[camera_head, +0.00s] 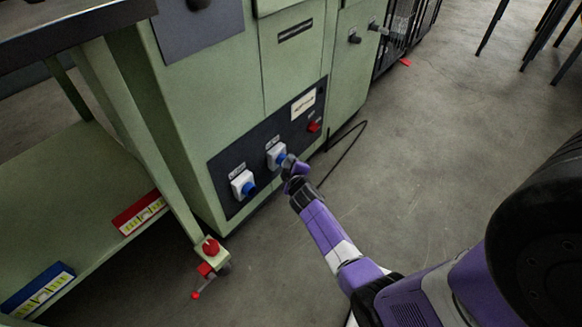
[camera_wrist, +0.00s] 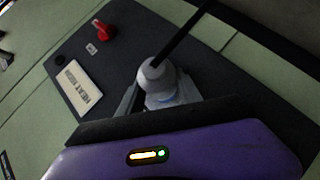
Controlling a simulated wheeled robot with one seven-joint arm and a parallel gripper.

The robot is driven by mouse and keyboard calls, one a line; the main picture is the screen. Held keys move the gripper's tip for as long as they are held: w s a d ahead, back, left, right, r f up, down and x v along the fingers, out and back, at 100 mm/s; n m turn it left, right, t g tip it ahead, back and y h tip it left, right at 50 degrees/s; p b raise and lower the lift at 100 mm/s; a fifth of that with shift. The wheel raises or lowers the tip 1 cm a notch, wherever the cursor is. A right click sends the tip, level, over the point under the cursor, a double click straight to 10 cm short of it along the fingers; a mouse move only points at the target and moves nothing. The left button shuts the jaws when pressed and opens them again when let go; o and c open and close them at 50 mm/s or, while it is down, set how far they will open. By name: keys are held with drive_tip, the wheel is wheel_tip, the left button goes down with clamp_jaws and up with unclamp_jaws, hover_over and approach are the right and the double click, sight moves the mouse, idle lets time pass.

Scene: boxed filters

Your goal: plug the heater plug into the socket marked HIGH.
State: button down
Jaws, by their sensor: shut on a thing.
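My gripper (camera_head: 288,163) is at the right-hand socket (camera_head: 273,154) on the dark panel low on the green machine. In the wrist view my gripper (camera_wrist: 158,98) is shut on the pale grey heater plug (camera_wrist: 154,74), with a black cable (camera_wrist: 184,35) running up and right from it. The plug lies over the white and bluish socket, which it mostly hides; I cannot tell how deep it sits. The left-hand socket (camera_head: 238,180) is white with a blue round part and is free. The small labels above both sockets are unreadable.
A red knob (camera_head: 313,126) and a pale lettered plate (camera_head: 303,104) are on the same panel (camera_head: 228,160). A black cable (camera_head: 347,149) loops over the floor. A green bench with red (camera_head: 140,213) and blue (camera_head: 38,288) boxes stands at left.

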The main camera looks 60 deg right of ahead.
drive_tip(key=c, duration=0.7)
unclamp_jaws()
drive_tip(key=shift+w, duration=0.1)
drive_tip(key=shift+p+v, duration=1.3)
drive_tip(key=shift+v, duration=2.6)
